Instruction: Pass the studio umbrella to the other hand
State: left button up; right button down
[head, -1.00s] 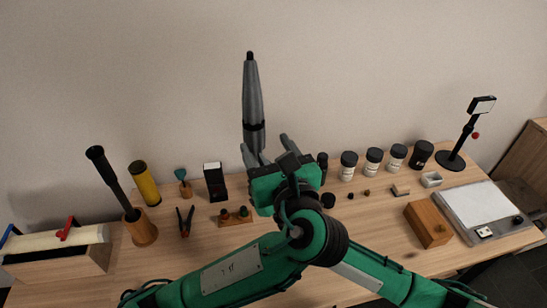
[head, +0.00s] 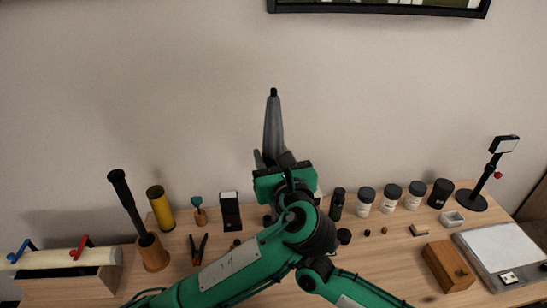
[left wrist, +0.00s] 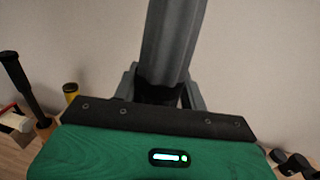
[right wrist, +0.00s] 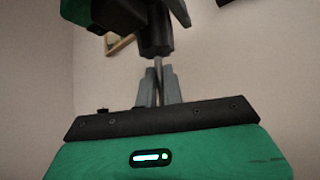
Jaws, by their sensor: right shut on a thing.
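The studio umbrella (head: 273,125) is folded, grey with a black tip, and stands nearly upright against the wall in the head view. My left gripper (head: 272,162) is around its lower part; in the left wrist view the fingers press on both sides of the black collar below the grey canopy (left wrist: 170,40). In the right wrist view my right gripper (right wrist: 158,88) is shut on the thin shaft (right wrist: 158,66) below the umbrella's black part (right wrist: 156,32). Part of my left gripper shows above it. The head view hides my right gripper's fingers.
The wooden table (head: 385,255) holds a black-handled tool in a wooden cup (head: 153,255), a yellow cylinder (head: 160,208), pliers (head: 198,249), several jars (head: 390,198), a wooden box (head: 448,266) and a small stand (head: 472,200). The air around the umbrella is clear.

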pick_arm(q)
jog(key=c, duration=0.6)
pick_arm(e)
jog(key=c, duration=1.5)
grip_release()
jog(key=shift+o, duration=0.2)
